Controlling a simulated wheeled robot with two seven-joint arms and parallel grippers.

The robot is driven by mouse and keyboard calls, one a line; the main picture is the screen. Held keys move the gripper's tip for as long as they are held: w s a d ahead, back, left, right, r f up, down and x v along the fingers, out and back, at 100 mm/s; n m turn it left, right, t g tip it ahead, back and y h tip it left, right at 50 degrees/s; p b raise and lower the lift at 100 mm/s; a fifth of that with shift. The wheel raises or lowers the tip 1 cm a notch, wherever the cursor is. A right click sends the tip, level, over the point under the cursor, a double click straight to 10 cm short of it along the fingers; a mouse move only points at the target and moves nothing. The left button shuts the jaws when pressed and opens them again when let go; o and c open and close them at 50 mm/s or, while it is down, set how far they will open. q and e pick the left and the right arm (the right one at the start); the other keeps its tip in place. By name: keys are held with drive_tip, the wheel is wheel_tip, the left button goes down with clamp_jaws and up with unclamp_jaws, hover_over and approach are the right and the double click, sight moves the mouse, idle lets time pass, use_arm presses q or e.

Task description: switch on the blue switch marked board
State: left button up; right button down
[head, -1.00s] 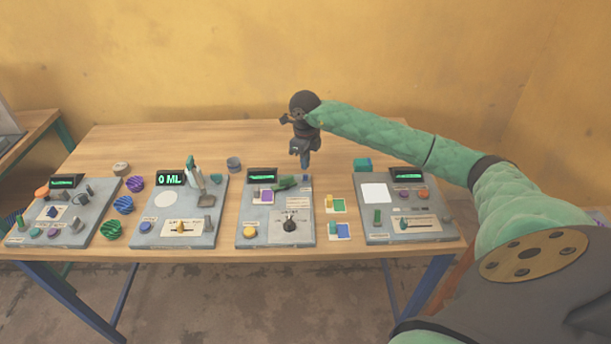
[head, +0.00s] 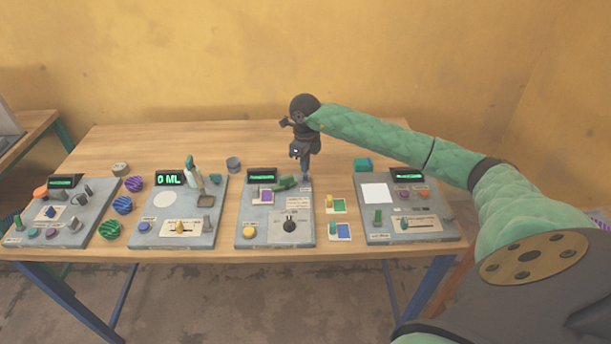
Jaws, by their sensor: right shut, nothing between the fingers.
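Four grey control boards lie in a row on the table. The labels are too small to read, so I cannot tell which control is marked board. A small dark blue control (head: 50,212) sits on a pale plate on the far left board (head: 22,238). A round blue button (head: 144,227) is at the front left of the second board (head: 205,238). My right gripper (head: 306,178) is shut and empty, pointing down near the back right corner of the third board (head: 262,225). Whether it touches anything there cannot be told. My left gripper is out of view.
The third board carries a small display (head: 262,175), a green handle (head: 285,183), a yellow button (head: 249,232) and a black knob (head: 289,224). Coloured cards with small blocks (head: 337,206) lie between it and the right board (head: 408,237).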

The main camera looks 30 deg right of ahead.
drive_tip(key=shift+f+b, duration=0.55)
drive_tip(key=shift+f, duration=0.2)
idle(0.4)
drive_tip(key=shift+r, duration=0.1)
drive_tip(key=shift+r, duration=0.45)
wheel_tip(320, 180, up, 6)
drive_tip(key=p, duration=0.2)
idle(0.4)
idle(0.4)
